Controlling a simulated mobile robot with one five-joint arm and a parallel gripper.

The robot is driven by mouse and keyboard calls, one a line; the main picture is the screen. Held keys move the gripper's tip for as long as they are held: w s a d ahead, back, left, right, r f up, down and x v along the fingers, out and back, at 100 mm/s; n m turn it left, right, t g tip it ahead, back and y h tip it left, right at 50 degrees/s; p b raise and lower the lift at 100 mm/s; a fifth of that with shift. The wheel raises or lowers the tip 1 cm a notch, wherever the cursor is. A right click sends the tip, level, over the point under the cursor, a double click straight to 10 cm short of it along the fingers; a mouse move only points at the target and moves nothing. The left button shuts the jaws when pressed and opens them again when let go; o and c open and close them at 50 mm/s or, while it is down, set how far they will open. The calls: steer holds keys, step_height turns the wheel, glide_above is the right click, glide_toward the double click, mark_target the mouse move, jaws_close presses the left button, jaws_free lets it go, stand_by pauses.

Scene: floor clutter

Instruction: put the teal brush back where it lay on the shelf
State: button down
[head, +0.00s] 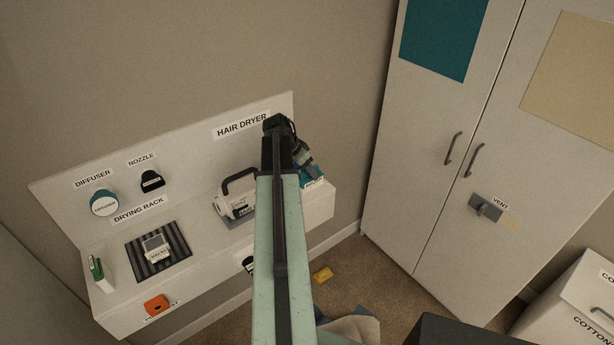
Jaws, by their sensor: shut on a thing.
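My gripper (305,163) is over the right end of the wall shelf (317,212), partly hidden behind my own arm. It is shut on a teal thing with a white label, which I take to be the teal brush (315,177). The brush is at or just above the shelf's right end; I cannot tell whether it touches the shelf. The jaws themselves are small and dark, and the far side of the brush is hidden.
A striped drying mat (178,240), a green-and-white box (100,270) and an orange item (157,306) are farther left. A cabinet (420,180) stands right.

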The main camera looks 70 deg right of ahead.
steer(key=shift+r, duration=0.1)
steer(key=c, duration=0.6)
jaws_free()
steer(key=shift+c, duration=0.2)
steer(key=shift+r+p, duration=0.2)
steer(key=shift+p, duration=0.25)
steer(key=p+v, duration=1)
steer(key=v, duration=0.1)
steer(key=shift+a+r, duration=0.15)
steer(key=shift+r, duration=0.1)
